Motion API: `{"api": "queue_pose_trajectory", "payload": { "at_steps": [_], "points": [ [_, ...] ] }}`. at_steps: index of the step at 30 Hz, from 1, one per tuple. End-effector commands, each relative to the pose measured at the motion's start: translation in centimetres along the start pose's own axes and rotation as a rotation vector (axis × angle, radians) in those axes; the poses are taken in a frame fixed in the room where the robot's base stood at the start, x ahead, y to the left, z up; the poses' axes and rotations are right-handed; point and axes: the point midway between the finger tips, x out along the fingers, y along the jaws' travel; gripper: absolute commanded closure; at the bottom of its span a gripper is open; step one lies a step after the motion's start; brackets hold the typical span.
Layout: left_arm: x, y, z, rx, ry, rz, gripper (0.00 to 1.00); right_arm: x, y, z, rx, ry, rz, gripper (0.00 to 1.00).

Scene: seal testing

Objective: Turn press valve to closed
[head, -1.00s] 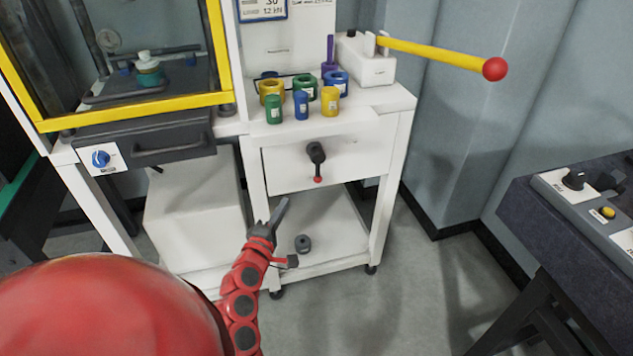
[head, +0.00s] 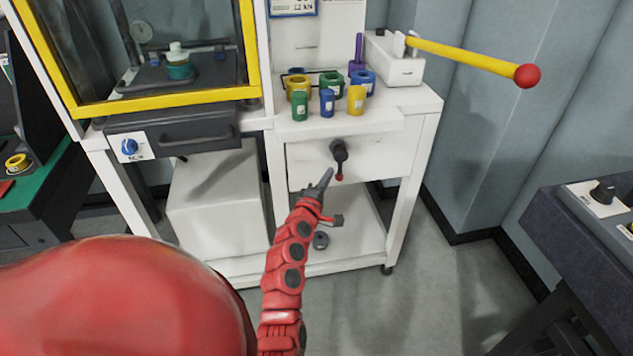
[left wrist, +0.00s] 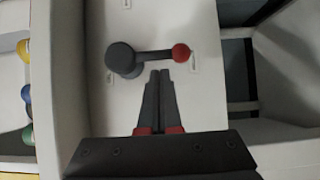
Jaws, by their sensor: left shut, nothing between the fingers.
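The press valve (head: 340,152) is a dark round hub with a lever ending in a red ball, on the white front panel below the bench top. In the head view its lever hangs down with the red ball lowest. It also shows in the left wrist view (left wrist: 122,58), the lever pointing right to the ball. My left gripper (head: 328,175) is shut and empty, just below and left of the lever. In the left wrist view its fingertips (left wrist: 159,72) lie close beside the lever; I cannot tell whether they touch. My right gripper is not in view.
Several coloured cups (head: 328,102) stand on the bench top above the valve. A yellow bar with a red ball (head: 526,76) sticks out to the right. A yellow-framed press enclosure (head: 180,101) is at left. A dark console table (head: 580,235) stands at right.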

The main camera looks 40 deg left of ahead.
Motion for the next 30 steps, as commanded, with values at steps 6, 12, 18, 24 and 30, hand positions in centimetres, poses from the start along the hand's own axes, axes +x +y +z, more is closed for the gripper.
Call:
{"api": "queue_pose_trajectory", "payload": {
  "at_steps": [6, 12, 18, 24, 30],
  "points": [
    [0.6, -0.1, 0.7, 0.000, 0.000, -0.002, 1.00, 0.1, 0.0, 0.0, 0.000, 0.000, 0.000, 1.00],
    [0.6, -0.1, 0.7, 0.000, 0.000, -0.001, 1.00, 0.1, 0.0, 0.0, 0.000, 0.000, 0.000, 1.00],
    [0.6, -0.3, 0.7, -0.008, 0.000, 0.005, 1.00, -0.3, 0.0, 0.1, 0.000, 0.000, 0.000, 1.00],
    [0.7, -0.5, 0.9, -0.045, 0.000, 0.029, 1.00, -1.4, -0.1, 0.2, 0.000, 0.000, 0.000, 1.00],
    [0.8, -0.5, 1.0, -0.067, 0.000, 0.044, 1.00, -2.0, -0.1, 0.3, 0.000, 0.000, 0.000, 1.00]
  ]
}}
